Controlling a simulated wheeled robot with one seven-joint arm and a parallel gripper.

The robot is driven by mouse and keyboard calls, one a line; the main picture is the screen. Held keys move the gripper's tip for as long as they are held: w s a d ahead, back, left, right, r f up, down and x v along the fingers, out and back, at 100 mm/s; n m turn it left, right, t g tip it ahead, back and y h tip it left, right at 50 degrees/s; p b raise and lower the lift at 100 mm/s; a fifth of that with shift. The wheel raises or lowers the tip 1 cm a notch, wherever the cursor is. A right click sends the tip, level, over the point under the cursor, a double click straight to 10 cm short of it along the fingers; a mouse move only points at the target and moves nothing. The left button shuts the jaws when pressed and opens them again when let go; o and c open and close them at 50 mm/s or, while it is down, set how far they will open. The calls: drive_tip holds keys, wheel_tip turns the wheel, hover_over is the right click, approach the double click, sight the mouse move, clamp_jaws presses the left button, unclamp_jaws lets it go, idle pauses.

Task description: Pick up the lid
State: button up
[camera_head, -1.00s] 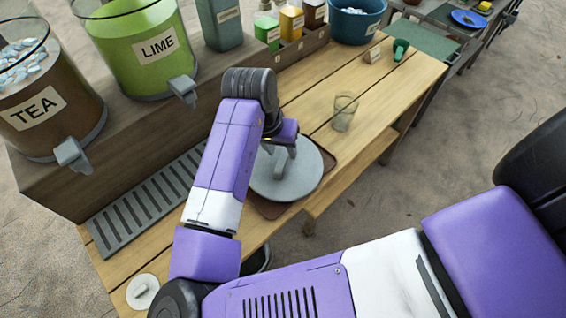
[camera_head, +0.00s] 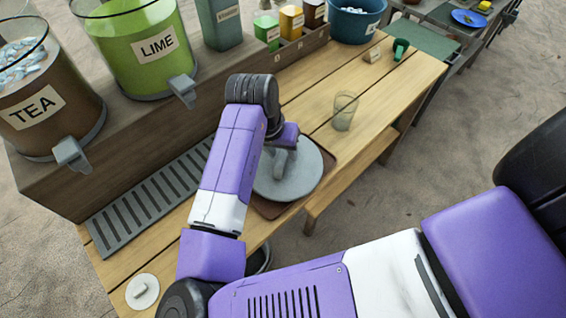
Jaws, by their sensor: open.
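A small pale round lid (camera_head: 137,297) with a raised knob lies on the bench's near left corner. A larger grey round disc (camera_head: 310,178) rests on a brown board (camera_head: 327,165) near the bench's front edge; I cannot tell whether it is also a lid. My gripper (camera_head: 283,164) is open, pointing down over the grey disc, well to the right of the pale lid. I cannot tell whether its fingertips touch the disc. My own arm hides part of the disc and board.
A clear glass (camera_head: 344,112) stands right of the disc. A slotted drip tray (camera_head: 150,203) lies left of my arm. Tea (camera_head: 50,115) and lime (camera_head: 145,50) dispensers stand behind it. A dark pot (camera_head: 259,260) shows partly below the bench edge.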

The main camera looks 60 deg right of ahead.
clamp_jaws()
idle(1.4)
